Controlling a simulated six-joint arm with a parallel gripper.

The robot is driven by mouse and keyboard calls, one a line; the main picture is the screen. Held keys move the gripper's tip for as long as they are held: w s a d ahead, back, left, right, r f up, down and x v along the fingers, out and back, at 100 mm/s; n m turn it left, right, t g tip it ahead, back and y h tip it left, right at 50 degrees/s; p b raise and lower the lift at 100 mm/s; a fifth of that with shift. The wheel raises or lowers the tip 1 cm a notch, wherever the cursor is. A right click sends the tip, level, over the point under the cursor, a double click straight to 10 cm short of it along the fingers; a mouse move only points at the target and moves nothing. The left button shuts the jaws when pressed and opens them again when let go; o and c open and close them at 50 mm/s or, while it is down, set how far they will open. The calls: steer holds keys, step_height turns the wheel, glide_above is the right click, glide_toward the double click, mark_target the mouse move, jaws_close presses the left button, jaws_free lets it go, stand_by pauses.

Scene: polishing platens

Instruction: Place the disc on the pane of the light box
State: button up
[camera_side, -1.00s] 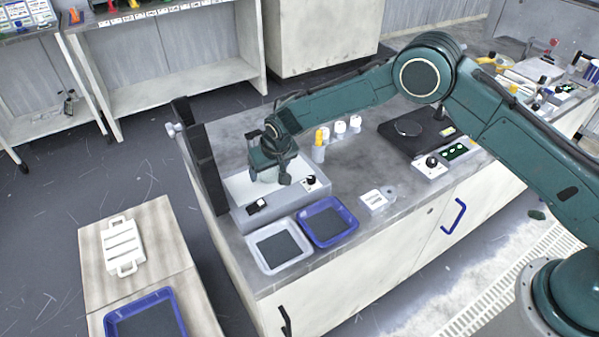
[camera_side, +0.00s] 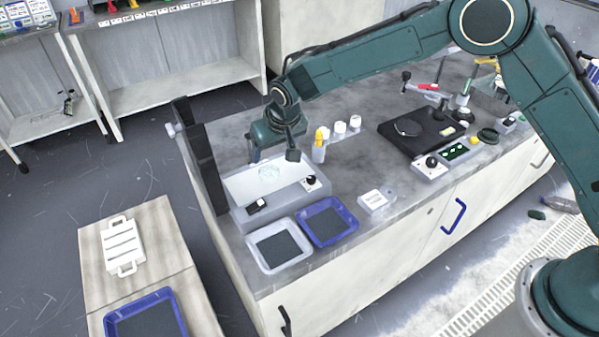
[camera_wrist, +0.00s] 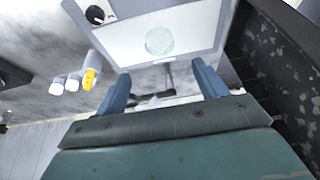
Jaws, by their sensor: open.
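The disc (camera_side: 268,172) is pale and translucent. It lies flat on the white pane (camera_side: 245,185) of the light box (camera_side: 240,217), within the pane's edges. In the wrist view the disc (camera_wrist: 159,41) shows on the pane (camera_wrist: 120,45), apart from the fingers. My gripper (camera_side: 273,157) is above the far side of the light box, raised clear of the disc. Its two blue fingers are spread with nothing between them in the wrist view (camera_wrist: 160,85).
A dark upright panel (camera_side: 203,155) stands at the light box's left. A yellow-capped bottle (camera_side: 319,145) and white-capped bottles (camera_side: 340,128) stand to the right. A white tray (camera_side: 264,268) and a blue tray (camera_side: 350,233) lie in front. A black platen unit (camera_side: 400,142) sits farther right.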

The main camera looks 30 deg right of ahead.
steer(key=shift+v, duration=0.85)
steer(key=shift+r, duration=0.1)
steer(key=s+d+r, duration=0.8)
steer(key=r, duration=0.2)
steer(key=s+d+r, duration=0.8)
steer(key=r, duration=0.2)
steer(key=s+d, duration=0.3)
steer(key=s, duration=0.8)
steer(key=s+d+t, duration=0.1)
steer(key=s+d, duration=0.3)
steer(key=s, duration=0.8)
